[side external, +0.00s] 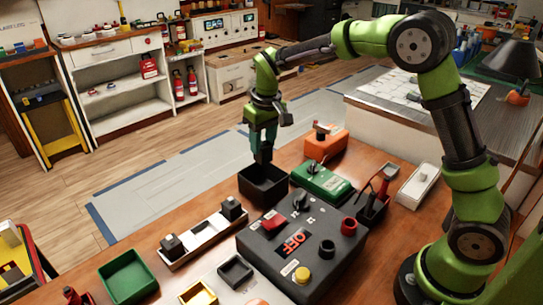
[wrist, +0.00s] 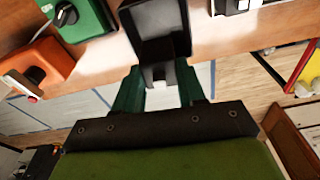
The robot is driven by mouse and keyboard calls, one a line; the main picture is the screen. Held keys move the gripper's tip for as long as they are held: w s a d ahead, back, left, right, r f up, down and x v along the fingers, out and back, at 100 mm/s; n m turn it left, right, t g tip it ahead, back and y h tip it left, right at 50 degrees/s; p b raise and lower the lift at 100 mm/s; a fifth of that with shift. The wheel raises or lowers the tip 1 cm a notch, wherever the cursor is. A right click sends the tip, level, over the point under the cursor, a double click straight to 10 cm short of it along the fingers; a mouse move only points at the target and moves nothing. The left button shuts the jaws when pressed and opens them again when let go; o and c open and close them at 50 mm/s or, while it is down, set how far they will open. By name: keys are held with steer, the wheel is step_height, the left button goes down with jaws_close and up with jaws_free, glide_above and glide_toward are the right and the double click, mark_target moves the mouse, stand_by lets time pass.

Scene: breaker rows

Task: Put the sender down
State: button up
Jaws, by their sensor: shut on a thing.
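My gripper (side external: 262,148) points down over the open black bin (side external: 262,195) at the far edge of the wooden bench. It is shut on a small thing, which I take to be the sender. The black bin (wrist: 182,44) lies just beyond the fingertips there.
A green box (side external: 322,182) with a black knob and an orange box (side external: 326,144) stand right of the bin. A black panel (side external: 300,245) reading OFF is in front. A white strip (side external: 190,243) with two dark blocks lies to the left. A green tray (side external: 127,277) sits front left.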

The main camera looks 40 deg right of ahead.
steer(key=shift+s+f+n, duration=0.1)
steer(key=shift+f+n, duration=0.4)
steer(key=shift+f, duration=0.05)
glide_above(263, 183)
steer(key=s+a, duration=0.2)
steer(key=s, duration=0.1)
steer(key=f, duration=0.9)
steer(key=shift+w+a+f, duration=0.1)
steer(key=shift+w+a, duration=0.1)
steer(key=o, duration=0.8)
steer(key=shift+f, duration=0.15)
